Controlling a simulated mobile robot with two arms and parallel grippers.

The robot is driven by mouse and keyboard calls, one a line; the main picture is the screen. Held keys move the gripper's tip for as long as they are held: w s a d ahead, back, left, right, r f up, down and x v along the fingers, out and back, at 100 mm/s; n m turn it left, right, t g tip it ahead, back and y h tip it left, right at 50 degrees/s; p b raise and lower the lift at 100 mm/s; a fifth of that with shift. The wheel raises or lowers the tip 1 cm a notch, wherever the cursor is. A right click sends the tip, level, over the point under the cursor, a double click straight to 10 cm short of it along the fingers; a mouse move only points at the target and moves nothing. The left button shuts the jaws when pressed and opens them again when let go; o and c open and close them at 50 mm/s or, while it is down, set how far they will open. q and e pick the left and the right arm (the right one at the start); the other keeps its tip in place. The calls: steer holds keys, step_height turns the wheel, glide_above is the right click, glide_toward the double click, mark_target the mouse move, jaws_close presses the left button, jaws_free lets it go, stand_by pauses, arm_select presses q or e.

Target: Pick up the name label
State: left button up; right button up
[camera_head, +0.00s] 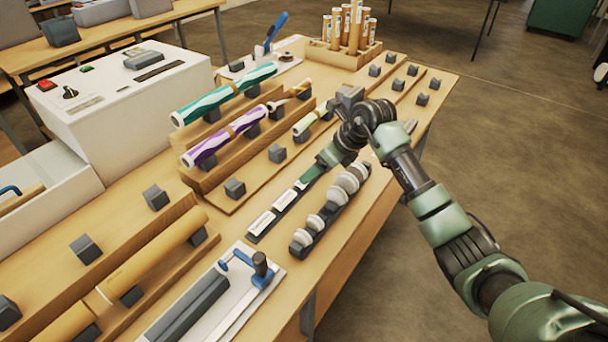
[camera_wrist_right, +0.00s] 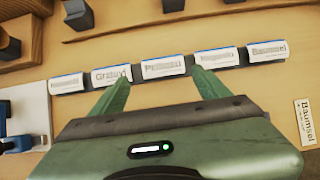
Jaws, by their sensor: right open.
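Several white name labels with blue edges stand in a row on a dark holder; two show in the head view, the nearest label (camera_head: 260,223) and another label (camera_head: 284,200). In the right wrist view the row includes a middle label (camera_wrist_right: 163,67), with others on both sides. A loose label reading "Baumsel" (camera_wrist_right: 305,121) lies apart on the wood at the right. My right gripper (camera_wrist_right: 160,74) is open and empty, its fingertips either side of the middle label in the picture. In the head view my right gripper (camera_head: 308,174) hides part of the row. My left gripper is not in view.
A rack of grey-white round pieces (camera_head: 340,196) stands beside the label row. A paper trimmer (camera_head: 217,303) lies near the front. Patterned rolls (camera_head: 224,95) on wooden stands and a white machine (camera_head: 130,92) are at the left. A wooden box of tubes (camera_head: 345,52) stands behind.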

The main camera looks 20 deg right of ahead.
steer(key=shift+w+a+f+p, duration=0.25)
steer(key=shift+f+p, duration=0.1)
steer(key=shift+f, duration=0.15)
steer(key=p+x, duration=0.1)
steer(key=x, duration=0.2)
steer(key=shift+w+d+f, duration=0.1)
steer(key=shift+w+d, duration=0.05)
steer(key=shift+w, duration=0.05)
steer(key=shift+w+f, duration=0.2)
steer(key=shift+f, duration=0.3)
steer(key=c, duration=0.9)
steer(key=shift+c, duration=0.8)
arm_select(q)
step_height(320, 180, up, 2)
arm_select(e)
steer(key=shift+r, duration=0.1)
